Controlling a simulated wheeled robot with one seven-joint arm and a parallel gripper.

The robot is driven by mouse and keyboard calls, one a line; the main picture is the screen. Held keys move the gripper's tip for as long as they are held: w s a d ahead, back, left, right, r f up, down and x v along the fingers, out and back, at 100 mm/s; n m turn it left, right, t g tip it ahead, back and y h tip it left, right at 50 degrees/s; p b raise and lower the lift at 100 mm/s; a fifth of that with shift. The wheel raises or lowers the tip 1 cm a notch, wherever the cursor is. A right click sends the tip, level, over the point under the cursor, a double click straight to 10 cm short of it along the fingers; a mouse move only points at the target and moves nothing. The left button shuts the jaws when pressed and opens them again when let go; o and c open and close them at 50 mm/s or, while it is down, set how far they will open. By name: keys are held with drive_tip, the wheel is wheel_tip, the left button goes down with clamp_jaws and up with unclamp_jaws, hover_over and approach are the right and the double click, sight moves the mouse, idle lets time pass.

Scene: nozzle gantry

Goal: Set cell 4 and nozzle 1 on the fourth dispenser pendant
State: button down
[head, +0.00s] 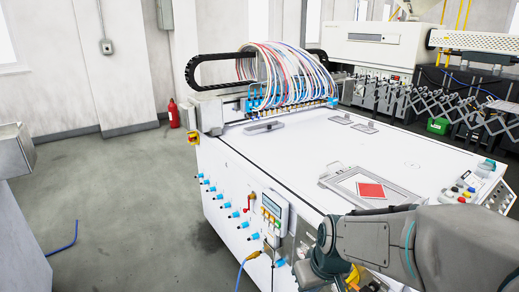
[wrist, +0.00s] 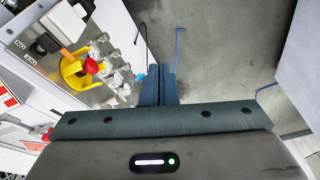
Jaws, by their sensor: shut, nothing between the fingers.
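One control box (head: 271,213) with a small screen and coloured buttons shows in the head view, on the near side of the white machine. I cannot tell from its markings whether it is the fourth dispenser pendant, and its settings are too small to read. My gripper (wrist: 160,72) is shut and empty in the wrist view, with its fingers pointing over the grey floor. It touches nothing that I can see. In the head view my arm fills the lower right corner, and the fingertips are not clear there.
In the wrist view, a metal panel (wrist: 60,62) with a red knob (wrist: 90,66) on yellow and several metal fittings lies left of my fingers. In the head view, blue-capped fittings line the white machine (head: 300,160). Open floor (head: 110,210) lies to its left, with a blue cable (head: 66,240).

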drive_tip(key=s+d+r+m+h+p, duration=0.1)
drive_tip(key=s+d+r+m+p, duration=0.1)
drive_tip(key=s+r, duration=0.6)
drive_tip(key=shift+s+d+m, duration=0.3)
drive_tip(key=shift+d+m, duration=0.3)
drive_tip(key=shift+m, duration=0.2)
